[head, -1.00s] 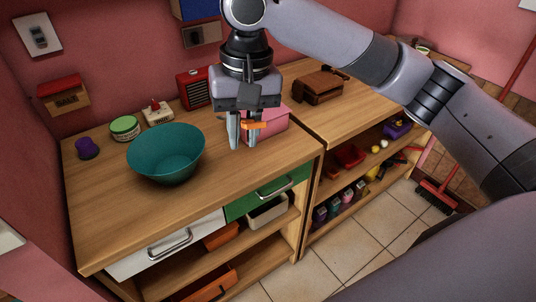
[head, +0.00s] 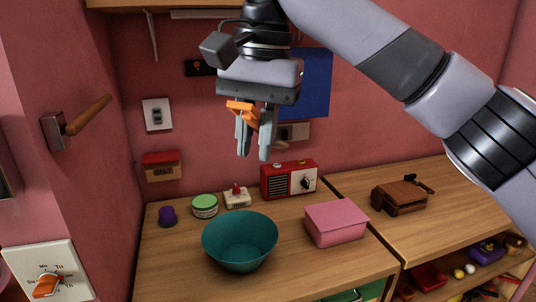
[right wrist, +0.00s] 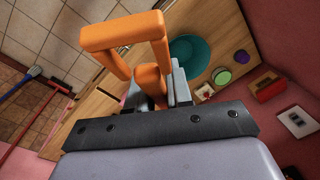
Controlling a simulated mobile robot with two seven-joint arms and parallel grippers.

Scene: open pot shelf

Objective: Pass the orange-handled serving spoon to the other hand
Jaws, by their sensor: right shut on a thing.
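My right gripper (head: 254,150) hangs fingers-down in the air, above the counter and in front of the wall. It is shut on the orange-handled serving spoon (head: 242,108), whose orange handle shows at the upper part of the fingers. In the right wrist view the handle (right wrist: 122,33) is large and angular, sticking out past the jaws. The spoon's bowl end cannot be made out clearly. My left gripper is in neither view.
On the wooden counter (head: 180,270) stand a teal bowl (head: 240,243), a pink box (head: 336,222), a red radio (head: 289,180), a green-lidded jar (head: 205,206) and a purple object (head: 168,216). A brown case (head: 402,197) lies at right. A wall handle (head: 88,115) juts out at left.

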